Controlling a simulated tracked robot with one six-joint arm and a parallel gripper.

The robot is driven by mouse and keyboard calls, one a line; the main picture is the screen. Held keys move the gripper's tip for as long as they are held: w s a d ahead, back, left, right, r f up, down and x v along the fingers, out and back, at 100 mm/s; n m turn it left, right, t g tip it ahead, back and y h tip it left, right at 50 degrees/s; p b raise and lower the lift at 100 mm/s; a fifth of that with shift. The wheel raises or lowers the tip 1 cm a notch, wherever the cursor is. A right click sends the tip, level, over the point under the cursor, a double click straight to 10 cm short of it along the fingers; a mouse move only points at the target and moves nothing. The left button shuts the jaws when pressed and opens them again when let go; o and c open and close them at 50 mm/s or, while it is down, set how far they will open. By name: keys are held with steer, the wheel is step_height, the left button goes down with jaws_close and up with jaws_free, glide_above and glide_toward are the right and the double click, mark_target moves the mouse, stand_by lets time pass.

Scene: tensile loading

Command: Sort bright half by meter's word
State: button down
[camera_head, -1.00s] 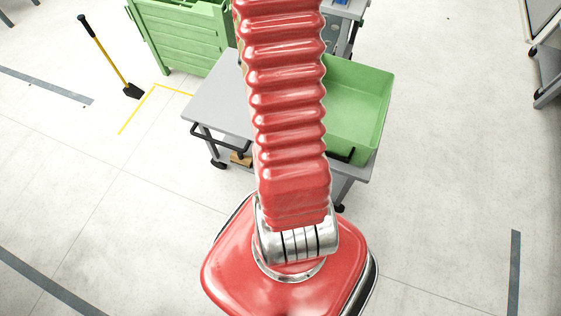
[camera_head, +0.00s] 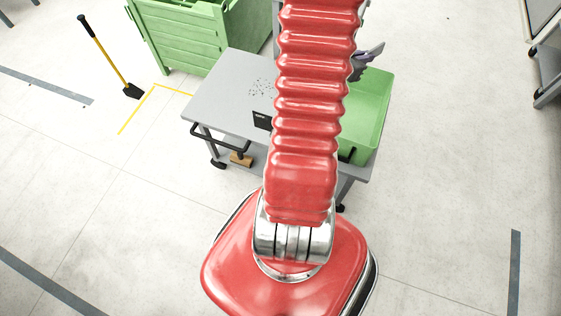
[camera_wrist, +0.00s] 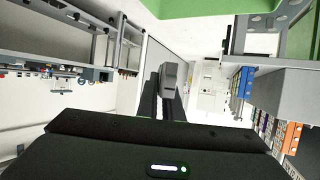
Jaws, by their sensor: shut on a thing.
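My gripper shows in the wrist view (camera_wrist: 165,95), its dark fingers shut around a small grey piece (camera_wrist: 175,76). I cannot tell from its shape whether this is the bright half. In the head view a grey end part of my arm (camera_head: 368,58) sticks out to the right of my red arm, over or near the green bin. A small black box with a pale label (camera_head: 262,120) stands on the grey table, partly hidden by my arm; I cannot read it.
The green bin (camera_head: 372,108) sits on the right end of the grey table (camera_head: 222,92). Dark specks (camera_head: 262,88) lie on the tabletop. A big green crate (camera_head: 180,40) stands behind it.

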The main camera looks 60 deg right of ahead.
steer(key=shift+f, duration=2.95)
steer(key=c, duration=1.8)
jaws_free()
steer(key=shift+c, duration=0.2)
steer(key=shift+r, duration=0.1)
steer(key=shift+r, duration=4.85)
